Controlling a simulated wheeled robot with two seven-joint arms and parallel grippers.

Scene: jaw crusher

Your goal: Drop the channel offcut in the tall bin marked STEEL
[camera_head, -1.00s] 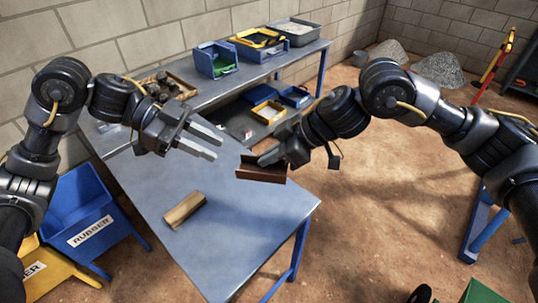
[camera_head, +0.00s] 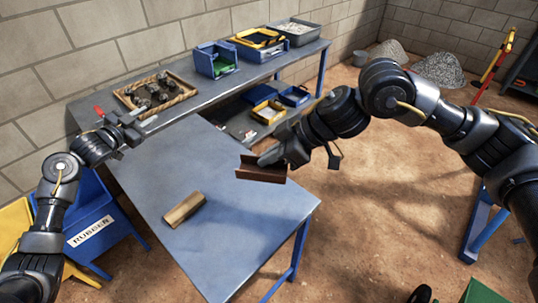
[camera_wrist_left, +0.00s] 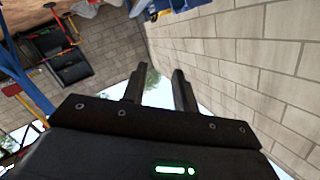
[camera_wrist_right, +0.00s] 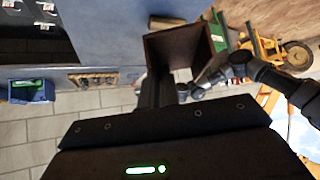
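The channel offcut (camera_head: 262,174) is a short reddish-brown U-shaped piece. My right gripper (camera_head: 268,158) is shut on it and holds it over the right part of the blue table. In the right wrist view the offcut (camera_wrist_right: 178,42) sits at the fingertips. My left gripper (camera_head: 146,118) is empty and open, over the table's far left corner near the wooden tray. Its fingers stand apart in the left wrist view (camera_wrist_left: 160,88). I cannot read a STEEL mark on any bin. A blue bin marked RUBBER (camera_head: 92,232) stands left of the table.
A wooden block (camera_head: 184,210) lies on the table (camera_head: 235,240). A back bench holds a tray of dark parts (camera_head: 153,92) and several small bins (camera_head: 215,60). Open dirt floor lies to the right.

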